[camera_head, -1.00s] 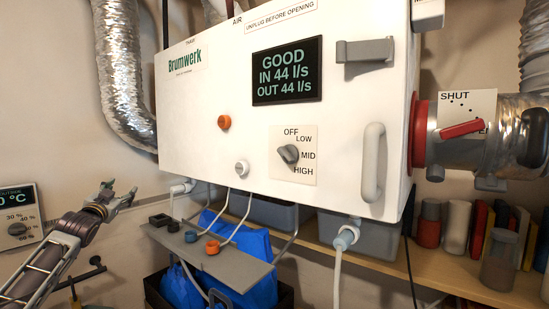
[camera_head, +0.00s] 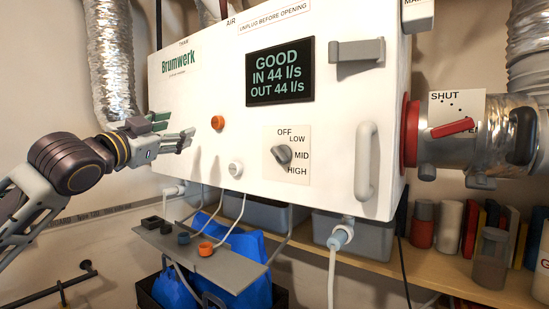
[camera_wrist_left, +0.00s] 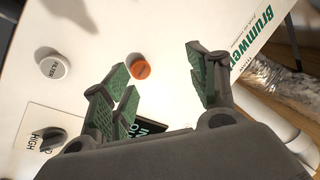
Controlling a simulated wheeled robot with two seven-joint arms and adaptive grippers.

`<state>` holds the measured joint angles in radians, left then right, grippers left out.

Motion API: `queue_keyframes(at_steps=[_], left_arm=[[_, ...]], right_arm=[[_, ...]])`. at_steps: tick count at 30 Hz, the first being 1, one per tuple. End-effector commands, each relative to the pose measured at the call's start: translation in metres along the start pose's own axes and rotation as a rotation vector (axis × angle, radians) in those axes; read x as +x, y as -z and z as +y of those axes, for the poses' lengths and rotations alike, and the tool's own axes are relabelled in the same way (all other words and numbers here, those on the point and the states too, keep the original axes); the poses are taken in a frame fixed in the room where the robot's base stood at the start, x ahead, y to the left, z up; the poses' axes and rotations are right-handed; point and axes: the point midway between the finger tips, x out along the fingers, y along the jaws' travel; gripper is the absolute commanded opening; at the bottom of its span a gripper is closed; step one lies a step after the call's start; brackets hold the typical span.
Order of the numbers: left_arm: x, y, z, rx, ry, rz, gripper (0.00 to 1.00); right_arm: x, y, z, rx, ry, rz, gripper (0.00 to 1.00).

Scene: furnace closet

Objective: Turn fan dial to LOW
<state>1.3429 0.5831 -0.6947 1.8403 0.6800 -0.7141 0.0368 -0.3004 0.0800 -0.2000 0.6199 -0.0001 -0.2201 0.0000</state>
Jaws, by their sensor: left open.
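The fan dial (camera_head: 283,155) is a grey knob on a pale plate low on the white unit's front. OFF, LOW, MID and HIGH run down its right side. I cannot tell for sure which mark its ridge points at. In the wrist view the dial (camera_wrist_left: 52,139) shows at the lower left, partly cut by the gripper. My left gripper (camera_head: 180,130) is open and empty, at the left part of the unit's front, left of the dial and apart from it. Its green-padded fingers (camera_wrist_left: 160,75) spread wide in the wrist view. My right gripper is not in view.
An orange knob (camera_head: 217,123) and a white filter knob (camera_head: 235,169) sit between gripper and dial. A white handle (camera_head: 366,160) stands right of the dial. A grey shelf (camera_head: 215,262) with hoses juts out below. The display (camera_head: 280,72) is above.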

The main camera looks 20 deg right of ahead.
Motion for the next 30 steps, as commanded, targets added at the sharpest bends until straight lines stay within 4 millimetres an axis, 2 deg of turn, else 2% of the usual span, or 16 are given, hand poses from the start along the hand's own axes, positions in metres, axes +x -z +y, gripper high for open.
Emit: queue_keyframes(at_steps=[1,3,7,12,15,18,21,30], left_arm=[[-0.009,0.015,0.016,0.016,-0.031,0.010,0.59],[-0.020,0.032,0.039,0.032,-0.076,0.016,0.59],[-0.045,0.057,0.083,0.068,-0.161,0.025,0.59],[-0.081,0.078,0.138,0.122,-0.268,0.021,0.59],[-0.099,0.084,0.163,0.150,-0.316,0.014,0.59],[-0.111,0.086,0.179,0.169,-0.348,0.008,0.59],[-0.117,0.087,0.186,0.178,-0.364,0.004,0.59],[-0.118,0.087,0.188,0.179,-0.368,0.003,0.59]], right_arm=[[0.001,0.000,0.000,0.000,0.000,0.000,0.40],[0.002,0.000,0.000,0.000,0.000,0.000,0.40],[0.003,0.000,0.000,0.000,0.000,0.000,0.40],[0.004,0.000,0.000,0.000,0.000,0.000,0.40],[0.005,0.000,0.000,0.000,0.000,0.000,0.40],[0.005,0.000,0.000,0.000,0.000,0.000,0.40],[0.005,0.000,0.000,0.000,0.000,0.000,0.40],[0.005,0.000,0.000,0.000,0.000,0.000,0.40]])
